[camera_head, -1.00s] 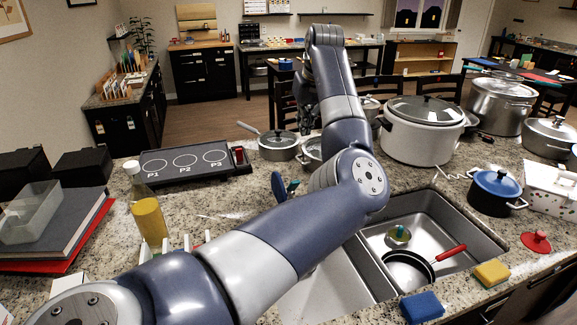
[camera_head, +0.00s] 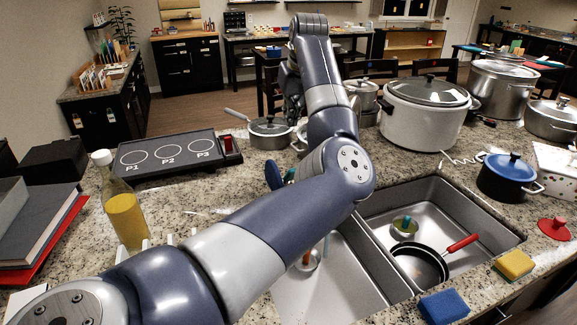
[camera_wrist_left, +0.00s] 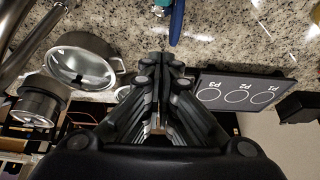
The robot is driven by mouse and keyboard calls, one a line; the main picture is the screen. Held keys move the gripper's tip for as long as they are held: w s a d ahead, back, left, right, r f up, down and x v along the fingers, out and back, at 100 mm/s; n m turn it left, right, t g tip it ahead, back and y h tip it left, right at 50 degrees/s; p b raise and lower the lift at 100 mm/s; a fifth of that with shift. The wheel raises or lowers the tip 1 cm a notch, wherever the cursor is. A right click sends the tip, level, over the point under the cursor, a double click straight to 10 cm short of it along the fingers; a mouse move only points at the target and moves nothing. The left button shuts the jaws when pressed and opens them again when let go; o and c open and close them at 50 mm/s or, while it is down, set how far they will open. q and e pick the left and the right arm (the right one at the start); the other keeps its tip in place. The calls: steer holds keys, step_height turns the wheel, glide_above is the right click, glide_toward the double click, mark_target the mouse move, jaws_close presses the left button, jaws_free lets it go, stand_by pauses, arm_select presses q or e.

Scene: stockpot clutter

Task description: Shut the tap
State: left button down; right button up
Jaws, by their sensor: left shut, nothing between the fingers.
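My left arm crosses the head view and largely hides the area behind the sink. My left gripper (camera_head: 292,112) hangs dark beside the forearm, above the counter near the steel pans. In the left wrist view its fingers (camera_wrist_left: 161,66) are shut with nothing between them. A shiny metal tube (camera_wrist_left: 30,42) at the upper left of that view looks like part of the tap, apart from the fingers. A blue upright thing (camera_head: 274,176) shows beside my arm; a blue-teal piece (camera_wrist_left: 177,22) lies ahead of the fingertips. I cannot tell whether either belongs to the tap, or whether water runs.
The double sink (camera_head: 460,205) holds a black pan (camera_head: 418,265) with a red handle. A hob (camera_head: 172,158), a bottle (camera_head: 126,222), a lidded pan (camera_head: 270,132), a white cooker (camera_head: 422,120) and a blue pot (camera_head: 505,178) stand around on the counter.

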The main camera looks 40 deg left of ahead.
arm_select(q)
steer(key=f+p, duration=0.1)
steer(key=f, duration=0.3)
steer(key=a+f+p, duration=0.1)
steer(key=f, duration=0.4)
steer(key=w+f+p, duration=0.1)
steer(key=f, duration=0.3)
steer(key=shift+a+f, duration=0.2)
steer(key=shift+a, duration=0.2)
steer(key=shift+s+d+f, duration=0.25)
steer(key=shift+d, duration=0.15)
steer(key=shift+a+f, duration=0.1)
steer(key=shift+f, duration=0.05)
arm_select(e)
steer(key=shift+a+r, duration=0.2)
steer(key=shift+r, duration=0.9)
arm_select(q)
steer(key=shift+f, duration=0.1)
arm_select(e)
steer(key=shift+d+f, duration=0.1)
